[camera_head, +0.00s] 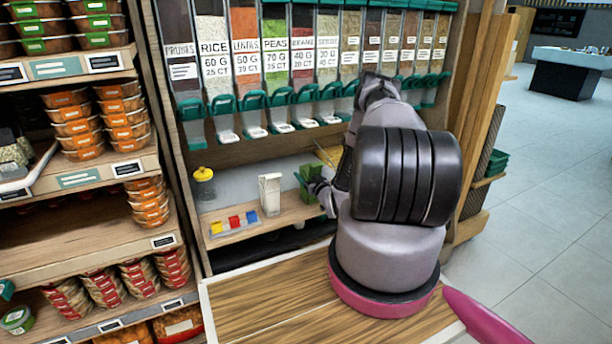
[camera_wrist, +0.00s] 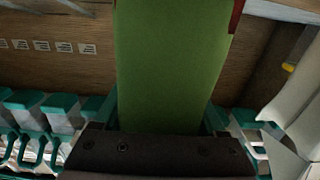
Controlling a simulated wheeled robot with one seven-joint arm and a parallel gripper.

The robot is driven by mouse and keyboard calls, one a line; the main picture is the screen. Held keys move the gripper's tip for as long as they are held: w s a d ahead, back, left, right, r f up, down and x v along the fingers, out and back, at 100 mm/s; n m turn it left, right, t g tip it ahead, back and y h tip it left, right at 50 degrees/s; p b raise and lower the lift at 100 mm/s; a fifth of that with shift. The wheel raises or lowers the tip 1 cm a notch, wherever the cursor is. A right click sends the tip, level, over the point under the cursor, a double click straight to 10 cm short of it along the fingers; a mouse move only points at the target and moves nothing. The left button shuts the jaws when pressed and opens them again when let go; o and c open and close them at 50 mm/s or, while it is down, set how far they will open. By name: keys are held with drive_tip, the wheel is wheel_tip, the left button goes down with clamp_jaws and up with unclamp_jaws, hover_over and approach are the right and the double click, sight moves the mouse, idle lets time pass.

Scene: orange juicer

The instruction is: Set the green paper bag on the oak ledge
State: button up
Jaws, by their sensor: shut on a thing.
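The green paper bag (camera_wrist: 170,65) fills the middle of the wrist view, directly in front of my gripper (camera_wrist: 160,138). In the head view, the bag (camera_head: 307,182) shows as a small green shape beside my gripper (camera_head: 320,188), partly covered by my arm. The oak ledge (camera_head: 282,222) runs below the dispensers. The bag is over or near its right part; I cannot tell whether it touches.
A white carton (camera_head: 270,194), a yellow-topped jar (camera_head: 204,188) and a tray of coloured pieces (camera_head: 235,222) occupy the ledge's left and middle. Bulk dispensers with teal spouts (camera_head: 254,101) hang above. A wooden post (camera_head: 478,130) stands at right.

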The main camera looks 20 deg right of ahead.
drive_tip(key=o, duration=1.5)
drive_tip(key=s, duration=1.2)
drive_tip(key=shift+d, duration=0.2)
